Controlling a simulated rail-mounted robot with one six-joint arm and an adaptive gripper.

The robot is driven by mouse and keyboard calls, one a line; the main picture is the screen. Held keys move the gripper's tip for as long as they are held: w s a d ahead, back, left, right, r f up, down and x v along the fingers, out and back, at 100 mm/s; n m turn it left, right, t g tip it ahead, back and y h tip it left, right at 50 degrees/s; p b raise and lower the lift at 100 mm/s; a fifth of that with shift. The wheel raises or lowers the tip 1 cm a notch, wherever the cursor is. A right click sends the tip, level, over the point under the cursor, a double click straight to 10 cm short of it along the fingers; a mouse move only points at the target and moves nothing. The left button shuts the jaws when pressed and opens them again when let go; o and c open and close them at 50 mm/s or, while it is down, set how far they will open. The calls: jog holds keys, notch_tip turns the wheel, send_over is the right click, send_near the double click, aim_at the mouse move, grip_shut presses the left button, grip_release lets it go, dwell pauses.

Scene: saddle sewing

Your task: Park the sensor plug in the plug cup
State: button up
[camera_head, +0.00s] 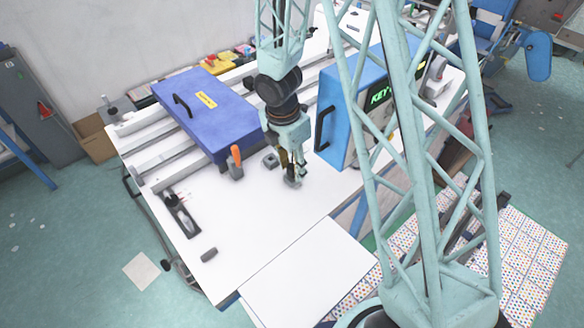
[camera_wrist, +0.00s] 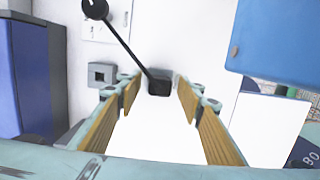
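A dark block with a thin black rod or cable, apparently the sensor plug (camera_wrist: 159,85), is between and just beyond my fingertips in the wrist view. The black line runs up-left from it to a round black knob. My gripper (camera_wrist: 158,92) is open, with a gap on each side of the block. In the head view my gripper (camera_head: 291,170) points down, low over the white table. A small grey square block with a dark hole, apparently the plug cup (camera_wrist: 102,74), stands left of the plug; it also shows in the head view (camera_head: 271,160).
An orange-handled tool (camera_head: 236,162) stands left of my gripper. A blue box (camera_head: 205,112) lies behind it on the left, and a blue control cabinet (camera_head: 334,105) stands close on the right. A grey cylinder (camera_head: 209,255) lies near the table's front. The front table area is mostly clear.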

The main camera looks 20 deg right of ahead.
jog(key=shift+r, duration=0.15)
notch_tip(320, 180, up, 12)
jog(key=a, duration=0.1)
jog(key=shift+s+a+f, duration=0.2)
jog(key=shift+s, duration=0.1)
dwell(0.8)
jog(key=shift+r, duration=0.15)
dwell(0.7)
jog(key=s+d+r+m+t, duration=0.1)
jog(key=s+r+m, duration=0.45)
jog(key=r, duration=0.55)
jog(key=s+d+r+m+t, duration=0.1)
jog(key=s+r+m, duration=0.5)
jog(key=r, duration=0.5)
jog(key=shift+s+r+m+t+y, duration=0.4)
jog(key=shift+s+r+m, duration=1.45)
jog(key=shift+s, duration=1.95)
jog(key=shift+s+r+m+t+y, duration=0.1)
jog(key=shift+s+r+m+t, duration=0.5)
jog(key=shift+s+r+m, duration=2.25)
jog(key=shift+s+r+m+t+y, duration=0.2)
jog(key=shift+s+r+m+t, duration=0.45)
jog(key=shift+s, duration=4.15)
notch_tip(320, 180, down, 8)
jog(key=w+g+b, duration=0.2)
jog(key=b, duration=0.2)
jog(key=shift+w+a+b, duration=0.25)
jog(key=shift+a+b, duration=0.05)
jog(key=shift+b, duration=0.1)
